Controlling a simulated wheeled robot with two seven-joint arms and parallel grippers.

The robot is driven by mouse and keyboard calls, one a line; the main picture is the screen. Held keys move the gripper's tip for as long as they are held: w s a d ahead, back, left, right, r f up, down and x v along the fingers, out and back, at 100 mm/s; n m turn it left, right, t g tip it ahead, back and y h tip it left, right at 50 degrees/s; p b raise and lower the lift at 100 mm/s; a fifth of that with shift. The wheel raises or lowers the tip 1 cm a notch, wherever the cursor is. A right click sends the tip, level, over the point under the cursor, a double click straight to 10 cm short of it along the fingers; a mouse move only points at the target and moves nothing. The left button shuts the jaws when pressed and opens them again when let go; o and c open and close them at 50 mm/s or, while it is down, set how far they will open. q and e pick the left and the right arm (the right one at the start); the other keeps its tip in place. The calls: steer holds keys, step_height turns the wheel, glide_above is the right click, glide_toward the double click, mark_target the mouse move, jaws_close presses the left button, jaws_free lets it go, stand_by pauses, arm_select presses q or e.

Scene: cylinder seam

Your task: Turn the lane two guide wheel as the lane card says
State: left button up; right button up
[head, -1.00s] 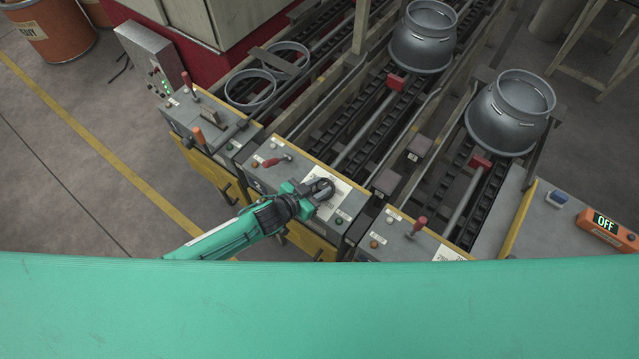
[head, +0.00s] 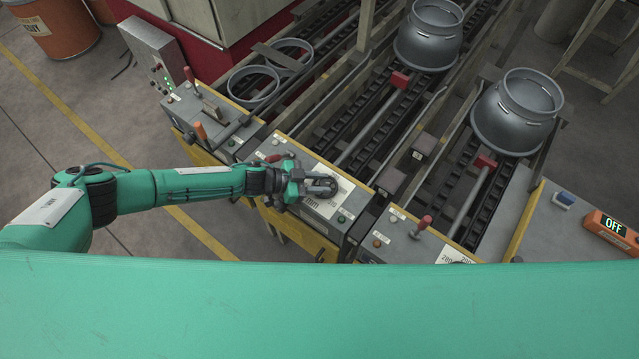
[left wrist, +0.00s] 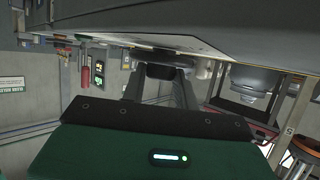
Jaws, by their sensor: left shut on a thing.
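My left gripper (head: 308,188) reaches in from the left over the middle control box. It is shut on the small dark round guide wheel (head: 323,187), which it partly hides. In the left wrist view two dark fingers (left wrist: 160,88) close around a dark rounded piece (left wrist: 160,70) beneath a grey surface. A white lane card (head: 340,184) lies on the box top under the wheel. Its print is partly covered and too small to read. How far the wheel is turned cannot be told. My right gripper is not in view.
A red-handled lever (head: 275,157) stands close behind my left wrist, and another (head: 422,226) is on the box to the right. Grey metal vessels (head: 430,36) stand on the chain lanes. Floor at left is open.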

mark_target(320, 184)
arm_select(q)
steer(key=shift+w, duration=0.1)
stand_by(0.5)
steer(key=o, duration=1)
steer(key=shift+r, duration=0.15)
steer(key=shift+g, duration=0.3)
step_height(320, 184, up, 20)
steer(key=b, duration=0.3)
steer(key=shift+b, duration=0.35)
steer(key=shift+d, duration=0.1)
